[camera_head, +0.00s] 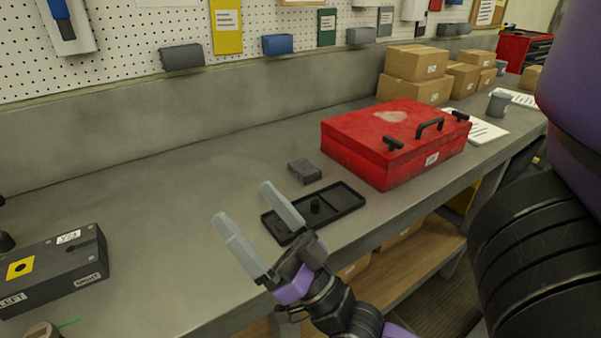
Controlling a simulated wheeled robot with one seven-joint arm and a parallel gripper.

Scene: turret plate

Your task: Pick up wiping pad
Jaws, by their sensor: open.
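A small dark grey block (304,171), which looks like the wiping pad, lies flat on the grey workbench (190,185), just behind a shallow black tray (347,207). My gripper (246,204) is at the bench's front side, left of the tray, with its two pale fingers spread apart and nothing between them. The fingers point away from me, up and to the left in the picture. The block is to the right of and beyond the fingertips, clear of them. The near left part of the tray is partly hidden behind a finger.
A red toolbox (390,142) stands right of the block. A black box (52,272) with labels sits at the left. Cardboard boxes (417,62) and a grey mug (497,103) are farther back. The bench's middle left is clear, up to the pegboard (120,45).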

